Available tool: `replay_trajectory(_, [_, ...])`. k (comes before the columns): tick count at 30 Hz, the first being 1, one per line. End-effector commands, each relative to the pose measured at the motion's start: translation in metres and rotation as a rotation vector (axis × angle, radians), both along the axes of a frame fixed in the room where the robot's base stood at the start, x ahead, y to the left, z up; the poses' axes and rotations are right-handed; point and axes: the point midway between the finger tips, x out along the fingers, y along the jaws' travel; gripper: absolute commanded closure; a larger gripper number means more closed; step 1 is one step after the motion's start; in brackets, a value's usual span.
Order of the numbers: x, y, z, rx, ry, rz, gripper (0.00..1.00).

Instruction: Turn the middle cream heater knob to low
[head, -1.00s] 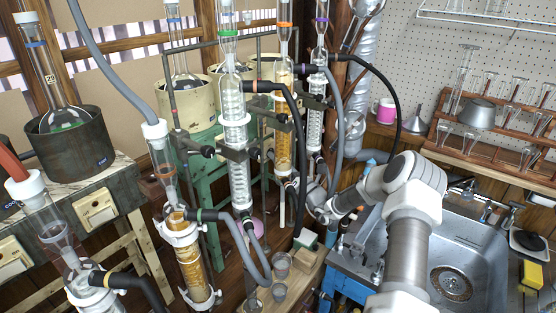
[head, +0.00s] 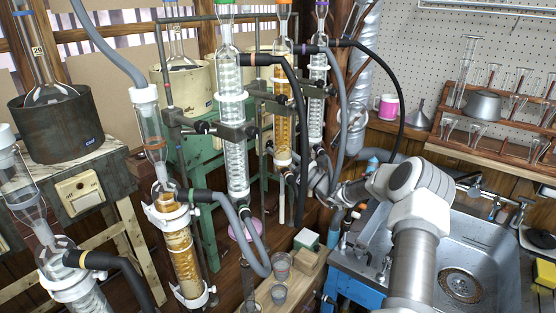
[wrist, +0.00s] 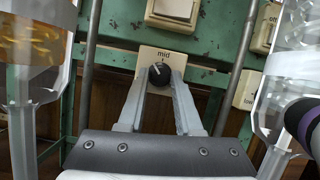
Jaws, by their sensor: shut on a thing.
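In the wrist view, a round black knob (wrist: 159,74) sits on a cream plate (wrist: 147,56) marked "mid", fixed to a green metal frame. A pale pointer line shows near the knob's top. My gripper (wrist: 160,82) is shut on this knob, one finger at each side. In the head view, a cream heater (head: 196,84) stands on the green stand behind the glassware; another is partly hidden. The knob and my fingertips are hidden there behind condensers and hoses.
Glass columns flank my gripper closely in the wrist view: an amber one (wrist: 35,45) left, a clear one (wrist: 290,70) right. A cream plate marked "low" (wrist: 245,92) is at right. In the head view, hoses (head: 300,130) hang near my arm; the sink (head: 480,250) is right.

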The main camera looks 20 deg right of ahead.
Motion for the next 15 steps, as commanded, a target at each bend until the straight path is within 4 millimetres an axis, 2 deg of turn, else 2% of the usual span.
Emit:
replay_trajectory(6, [0.0006,-0.0016,-0.0023,-0.102,-0.068,-0.001,1.0])
replay_trajectory(15, [0.0008,-0.0019,-0.0002,-0.168,-0.11,0.0,1.0])
